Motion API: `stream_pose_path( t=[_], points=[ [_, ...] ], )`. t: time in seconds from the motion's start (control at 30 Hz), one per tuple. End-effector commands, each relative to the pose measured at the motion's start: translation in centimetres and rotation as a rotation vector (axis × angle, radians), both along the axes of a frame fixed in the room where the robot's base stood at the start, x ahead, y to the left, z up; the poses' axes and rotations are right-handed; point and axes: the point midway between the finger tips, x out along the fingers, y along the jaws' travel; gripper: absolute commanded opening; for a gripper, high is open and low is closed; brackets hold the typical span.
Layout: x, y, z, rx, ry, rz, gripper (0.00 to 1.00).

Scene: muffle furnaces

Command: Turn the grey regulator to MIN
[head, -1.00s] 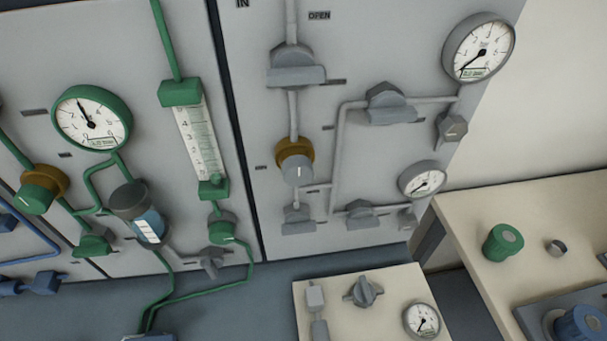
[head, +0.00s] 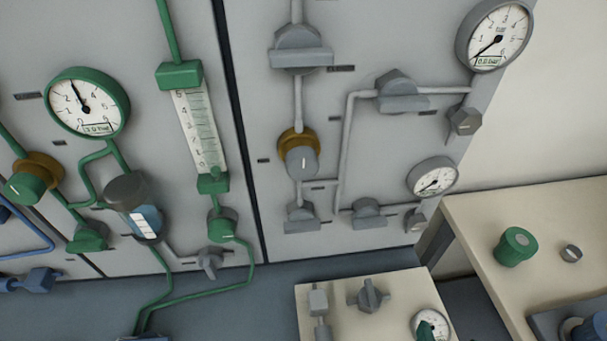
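The grey regulator (head: 302,162) is a round grey knob on a brown-gold collar. It sits on the grey pipework of the upright panel, near the middle of the head view. A short pale mark on the knob's face points roughly upright. I cannot read any MIN marking around it. My gripper is not clearly in view. A small dark green shape (head: 427,331) covers part of the small gauge at the bottom edge, and I cannot tell what it is. Nothing touches the regulator.
Grey valve handles (head: 302,50) and (head: 397,92) sit near the regulator. The upper right gauge (head: 495,37) reads about zero. A green regulator (head: 27,185) is on the left panel. A beige box (head: 385,295) and a beige bench (head: 480,215) stand in front.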

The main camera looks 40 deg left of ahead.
Motion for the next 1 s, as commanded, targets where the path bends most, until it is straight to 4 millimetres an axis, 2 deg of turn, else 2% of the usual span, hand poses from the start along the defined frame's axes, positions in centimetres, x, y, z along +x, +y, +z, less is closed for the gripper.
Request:
stream_pose_path(
  t=[0.03,0.1,0.2,0.3,0.4,0.53,0.67,1.0],
  points=[
    [0.2,4.6,2.6,0.070,-0.100,0.075,0.74],
    [-0.6,9.7,6.8,0.173,-0.219,0.161,0.74],
    [-2.8,15.3,11.8,0.310,-0.342,0.265,0.74],
    [-5.1,18.6,15.5,0.415,-0.421,0.339,0.74],
    [-6.6,20.3,17.5,0.476,-0.458,0.380,0.74],
    [-6.8,21.2,18.3,0.497,-0.473,0.394,0.74],
    [-5.8,22.3,18.3,0.494,-0.472,0.392,0.74],
    [-1.8,26.9,18.2,0.492,-0.470,0.391,0.74]
  ],
)
